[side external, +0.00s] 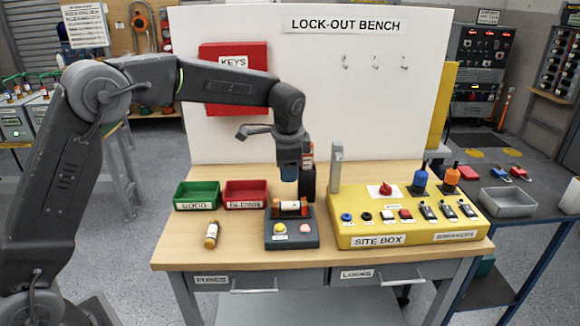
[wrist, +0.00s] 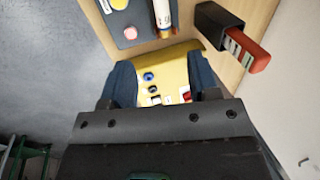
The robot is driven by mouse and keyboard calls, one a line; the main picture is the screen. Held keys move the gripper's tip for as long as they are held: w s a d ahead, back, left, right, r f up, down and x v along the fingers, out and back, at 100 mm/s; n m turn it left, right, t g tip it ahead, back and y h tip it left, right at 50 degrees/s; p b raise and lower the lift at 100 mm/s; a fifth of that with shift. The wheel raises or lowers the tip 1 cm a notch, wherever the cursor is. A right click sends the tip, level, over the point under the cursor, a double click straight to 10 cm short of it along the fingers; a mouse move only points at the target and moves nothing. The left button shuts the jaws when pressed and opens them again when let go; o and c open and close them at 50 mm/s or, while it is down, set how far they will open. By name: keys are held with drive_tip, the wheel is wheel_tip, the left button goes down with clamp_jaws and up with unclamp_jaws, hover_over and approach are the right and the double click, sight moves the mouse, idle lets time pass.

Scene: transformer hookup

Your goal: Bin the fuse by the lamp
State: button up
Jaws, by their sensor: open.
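A fuse with a white body and orange-brown ends lies in the cradle of the dark tester (side external: 292,242). This fuse (side external: 289,204) also shows at the top of the wrist view (wrist: 162,14). The tester's face has a yellow round piece (side external: 279,227) and a pale pink one (side external: 305,228); which is a lamp, and whether it is lit, I cannot tell. My gripper (side external: 289,177) is open and empty above the tester's rear.
A black holder (wrist: 215,22) with a red-ended piece (wrist: 247,52) stands close by my gripper. The yellow site box (side external: 375,228) with switches fills the right side, beside a grey post (side external: 336,168). A white backboard (side external: 350,90) rises behind. The front left of the bench is free.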

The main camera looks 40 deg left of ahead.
sight(289, 203)
drive_tip(key=x, duration=1.4)
drive_tip(key=shift+w+f, duration=0.25)
drive_tip(key=shift+f, duration=0.1)
clamp_jaws()
